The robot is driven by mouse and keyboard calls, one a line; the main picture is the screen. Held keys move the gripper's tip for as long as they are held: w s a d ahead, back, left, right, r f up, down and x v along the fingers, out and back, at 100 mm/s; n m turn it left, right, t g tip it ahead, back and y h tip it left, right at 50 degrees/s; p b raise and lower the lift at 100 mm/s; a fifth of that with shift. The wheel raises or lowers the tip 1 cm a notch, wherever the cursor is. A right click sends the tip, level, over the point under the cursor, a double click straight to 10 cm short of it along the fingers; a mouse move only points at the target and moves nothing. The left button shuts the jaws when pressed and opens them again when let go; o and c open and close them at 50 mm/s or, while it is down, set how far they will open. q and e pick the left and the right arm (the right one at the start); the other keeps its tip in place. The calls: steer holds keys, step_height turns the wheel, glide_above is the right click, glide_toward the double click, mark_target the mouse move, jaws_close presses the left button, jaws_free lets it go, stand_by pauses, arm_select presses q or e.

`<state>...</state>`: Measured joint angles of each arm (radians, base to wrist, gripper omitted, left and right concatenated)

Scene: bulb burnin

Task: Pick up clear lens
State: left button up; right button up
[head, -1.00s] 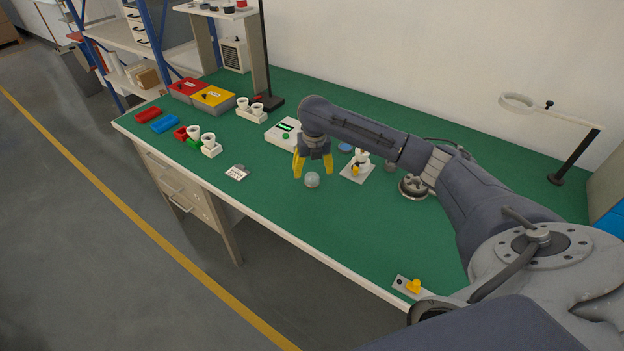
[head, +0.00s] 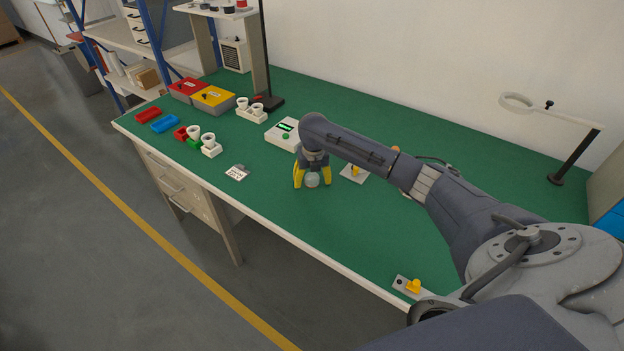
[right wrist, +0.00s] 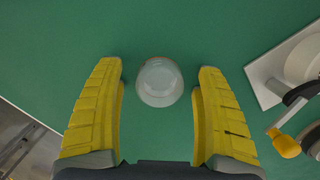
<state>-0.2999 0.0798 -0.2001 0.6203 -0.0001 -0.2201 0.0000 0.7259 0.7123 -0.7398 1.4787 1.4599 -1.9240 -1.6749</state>
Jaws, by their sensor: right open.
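The clear lens (head: 312,180) is a small, pale, see-through dome on the green table mat. In the right wrist view the clear lens (right wrist: 160,82) sits between the fingertip ends of my right gripper (right wrist: 161,85), with a gap on both sides. In the head view my right gripper (head: 312,182) is low over the mat with its yellow fingers spread on either side of the lens. It is open and holds nothing. My left gripper is not in view.
A plate with a white fixture and yellow lever (right wrist: 285,142) stands close to the right finger. A white box with a green button (head: 282,132) is behind the arm. A small label card (head: 237,172) lies to the left.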

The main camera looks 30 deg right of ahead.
mark_target(312, 176)
steer(key=c, duration=1)
steer(key=shift+o, duration=0.2)
step_height(312, 176, up, 24)
steer(key=shift+r, duration=0.25)
stand_by(0.7)
stand_by(0.3)
